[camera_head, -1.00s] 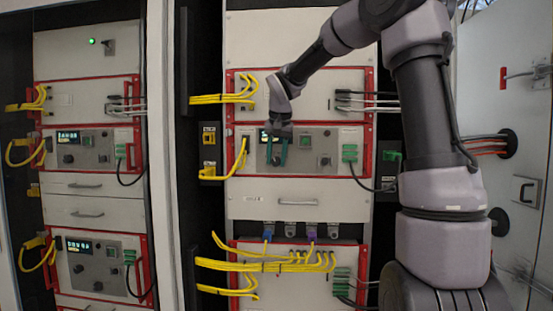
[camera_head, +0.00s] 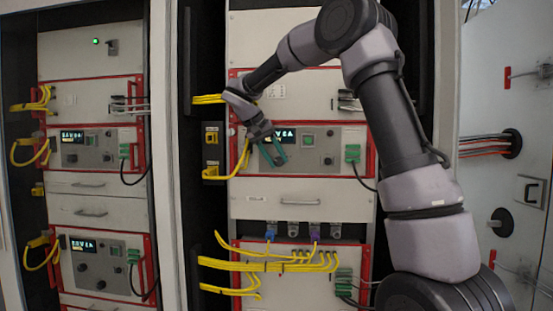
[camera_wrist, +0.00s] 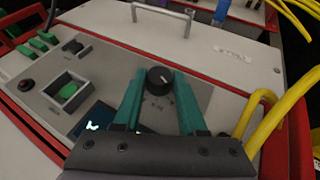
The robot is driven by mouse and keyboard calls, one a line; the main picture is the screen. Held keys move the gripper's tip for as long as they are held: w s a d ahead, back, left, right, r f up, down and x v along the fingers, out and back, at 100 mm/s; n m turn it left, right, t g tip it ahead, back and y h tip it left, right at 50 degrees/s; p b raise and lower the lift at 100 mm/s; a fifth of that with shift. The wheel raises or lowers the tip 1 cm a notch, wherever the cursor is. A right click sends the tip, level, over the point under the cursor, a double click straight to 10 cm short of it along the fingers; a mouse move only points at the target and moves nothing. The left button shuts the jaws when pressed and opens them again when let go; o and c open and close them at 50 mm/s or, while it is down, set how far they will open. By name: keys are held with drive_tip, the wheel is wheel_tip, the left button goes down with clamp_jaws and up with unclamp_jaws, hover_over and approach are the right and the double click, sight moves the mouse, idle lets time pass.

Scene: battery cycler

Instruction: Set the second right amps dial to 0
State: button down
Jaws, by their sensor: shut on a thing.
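My gripper (camera_head: 277,161), with teal fingers, reaches the left part of the grey control panel (camera_head: 322,160) in the right cabinet. In the wrist view, its fingers (camera_wrist: 162,80) are shut on a round black dial (camera_wrist: 159,77), one on each side. A white mark shows on the dial's top. The small lettering beside the dial is too blurred to read, so I cannot tell whether it is the amps dial. In the head view, the fingers hide this dial. The panel's display (camera_head: 285,135) is lit and partly covered by my gripper.
A green button (camera_head: 308,141) and another dark knob (camera_head: 328,160) sit right of my gripper on the panel. Yellow cables (camera_head: 240,160) hang close to its left. A drawer with a handle (camera_head: 297,203) lies below. The left cabinet holds similar panels (camera_head: 88,147).

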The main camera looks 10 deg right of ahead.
idle(0.4)
drive_tip(key=shift+c, duration=2.3)
unclamp_jaws()
drive_tip(key=v, duration=1)
drive_tip(key=shift+a+r, duration=0.25)
drive_tip(key=shift+a, duration=0.05)
